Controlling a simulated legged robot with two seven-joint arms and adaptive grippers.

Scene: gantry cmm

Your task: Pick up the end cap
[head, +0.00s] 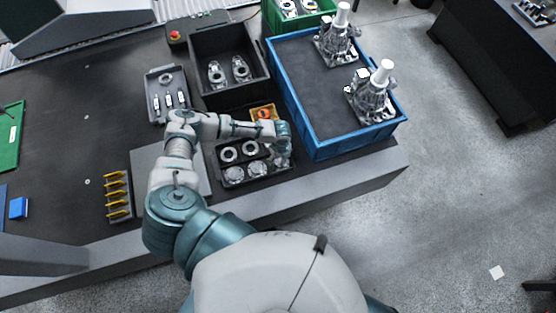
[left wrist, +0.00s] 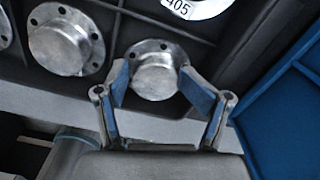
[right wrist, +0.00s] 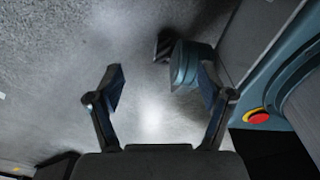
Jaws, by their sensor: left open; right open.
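A silver flanged end cap (left wrist: 157,76) sits in a compartment of the dark divided tray (left wrist: 110,12). My left gripper (left wrist: 154,80) is open, with its blue-padded fingers on either side of this cap; I cannot tell whether they touch it. A second end cap (left wrist: 66,40) is in the compartment to the left. In the head view two end caps (head: 234,172) (head: 257,168) show in the tray's front row, and my left gripper (head: 280,156) covers the right end. My right gripper (right wrist: 158,88) is open and empty above the floor, outside the head view.
Ring parts (head: 229,154) fill the tray's back row. A blue crate (head: 313,148) with two pump-like assemblies (head: 370,93) stands close to the right. A dark bin (head: 228,94) and a grey tray (head: 154,110) are behind. A yellow fixture (head: 117,195) is at the left.

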